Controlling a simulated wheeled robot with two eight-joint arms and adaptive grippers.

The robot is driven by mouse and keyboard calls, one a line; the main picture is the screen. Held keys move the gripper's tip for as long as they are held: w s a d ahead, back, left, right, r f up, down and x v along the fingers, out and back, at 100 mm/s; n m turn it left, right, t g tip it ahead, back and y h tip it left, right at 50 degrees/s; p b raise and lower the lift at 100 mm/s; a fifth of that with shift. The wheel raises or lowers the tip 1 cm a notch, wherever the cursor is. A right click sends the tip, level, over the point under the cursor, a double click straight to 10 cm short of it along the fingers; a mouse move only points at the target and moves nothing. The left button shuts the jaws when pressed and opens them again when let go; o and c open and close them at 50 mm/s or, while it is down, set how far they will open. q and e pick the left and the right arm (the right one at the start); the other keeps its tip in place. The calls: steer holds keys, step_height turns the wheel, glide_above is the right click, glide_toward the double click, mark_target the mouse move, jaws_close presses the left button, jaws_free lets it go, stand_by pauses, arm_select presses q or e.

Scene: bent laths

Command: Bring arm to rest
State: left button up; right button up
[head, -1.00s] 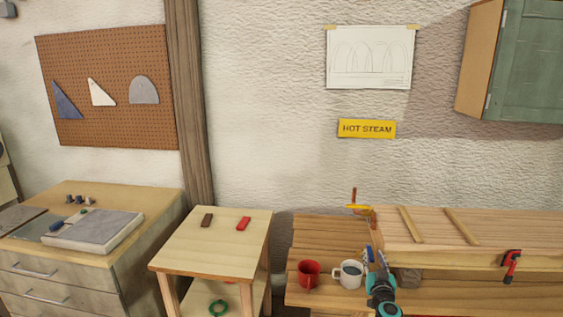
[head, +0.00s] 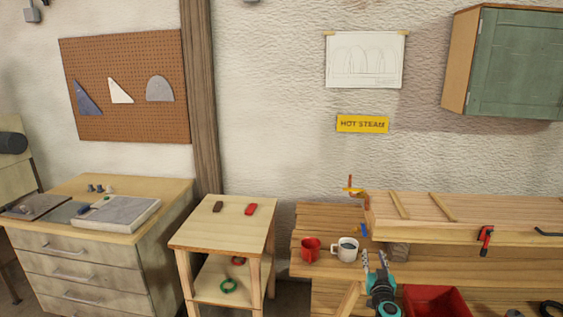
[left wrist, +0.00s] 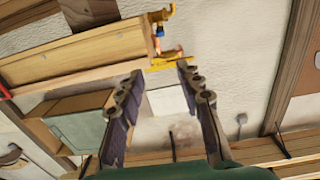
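My left gripper (head: 376,261) is a teal and grey hand in front of the workbench, fingers pointing up and away. In the left wrist view its two fingers (left wrist: 159,76) stand wide apart with nothing between them, so it is open and empty. Beyond the fingertips that view shows the wooden form (left wrist: 80,52) and a yellow-orange clamp (left wrist: 160,38). In the head view the form (head: 470,213) lies on the bench, with the yellow clamp (head: 353,190) at its left end and a small blue piece (head: 363,230) below. My right gripper is not in view.
A red mug (head: 310,249) and a white mug (head: 345,250) stand left of the gripper on the bench (head: 320,225). A red bin (head: 437,300) lies to its lower right. A red clamp (head: 485,239) hangs on the form. A small side table (head: 222,235) stands left.

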arm_select(q)
steer(key=a+r+m+h, duration=0.1)
steer(key=a+r+h, duration=0.1)
steer(key=a+r, duration=0.35)
steer(key=a+r+m+h, duration=0.1)
steer(key=a+r, duration=0.2)
steer(key=r, duration=0.6)
steer(key=s+a+r+m+g+h, duration=0.2)
steer(key=s+a+r, duration=0.5)
steer(key=s+a, duration=0.3)
steer(key=s+a+f+n+g+y, duration=0.2)
steer(key=s+a+f+g, duration=0.1)
steer(key=s+a+f, duration=0.4)
steer(key=s+a+f+n+g+y, duration=0.1)
steer(key=s+a+f, duration=0.6)
steer(key=s+a, duration=0.7)
steer(key=s+a+f+n+g+y, duration=0.2)
steer(key=s+a+f+g+y, duration=0.2)
steer(key=s+a+f, duration=0.3)
steer(key=s+a, duration=0.3)
steer(key=s, duration=0.3)
steer(key=shift+a+n+g+y, duration=0.15)
steer(key=shift+n+g+y, duration=0.15)
steer(key=shift+s, duration=0.1)
